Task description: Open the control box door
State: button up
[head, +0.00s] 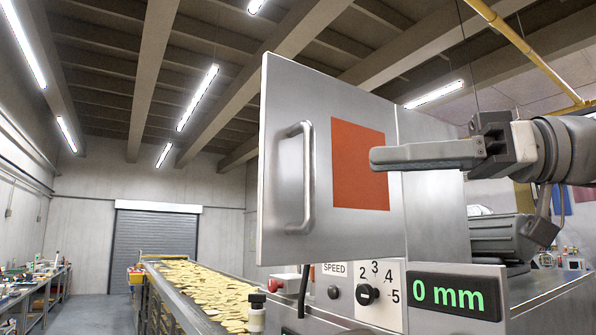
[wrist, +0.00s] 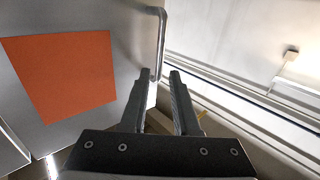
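The control box door (head: 285,160) is a grey metal panel with an orange square (head: 360,165) and a vertical bar handle (head: 307,180) near its left edge. That edge looks nearer to me than its right edge; I cannot tell exactly how far the door stands ajar. My gripper (head: 372,158) points left across the orange square, with its tips right of the handle. In the wrist view the fingers (wrist: 160,74) are apart, and the handle (wrist: 161,40) runs down towards the gap between their tips. Whether they touch it I cannot tell. The door (wrist: 128,45) lies left there.
A conveyor with chips (head: 200,290) runs back at the left. A cluttered bench (head: 35,290) stands along the left wall.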

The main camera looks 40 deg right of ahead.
jog(key=p+v, duration=0.1)
jog(key=v, duration=0.7)
jog(key=shift+w, duration=0.1)
jog(key=w+a+f+m+g+h+b, duration=0.1)
jog(key=w+a+f+m+g+h, duration=0.15)
jog(key=w+a+f, duration=0.65)
jog(key=w+a+f+m+g+h+b, duration=0.1)
jog(key=w+a+f+m+g, duration=0.2)
jog(key=w+a+f, duration=0.6)
jog(key=a+f+g+h, duration=0.2)
jog(key=f+h, duration=0.1)
jog(key=f, duration=1.2)
jog(key=a+f+m+g+h+b, duration=0.1)
jog(key=a+f+h, duration=0.2)
jog(key=f, duration=1.3)
jog(key=shift+s+f+g+h, duration=0.15)
jog(key=shift+s+g+h, duration=0.2)
jog(key=shift+s+h, duration=0.1)
